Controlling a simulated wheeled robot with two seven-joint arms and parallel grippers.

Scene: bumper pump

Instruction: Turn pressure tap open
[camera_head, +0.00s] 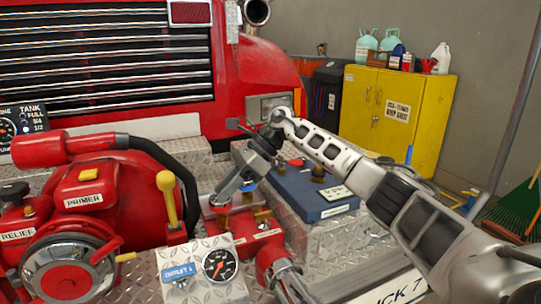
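The red pump (110,200) stands at the left with labels reading PRIMER and RELIEF. To its right, a low red manifold (258,240) carries small taps on brass stems. One tap has a blue top (248,186). Another, reddish tap (208,208) is partly hidden by my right gripper (221,200). My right arm comes in from the right, and this gripper points down and left, its fingertips at or just above that tap. I cannot tell whether it touches the tap or whether its fingers are closed. The tap labels are too small to read. My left gripper is not in view.
A pressure gauge (219,264) on a metal plate stands in front of the manifold. A yellow-knobbed lever (168,200) rises left of the gripper. A blue box (305,190) lies behind my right arm. A yellow cabinet (390,115) stands at the back right.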

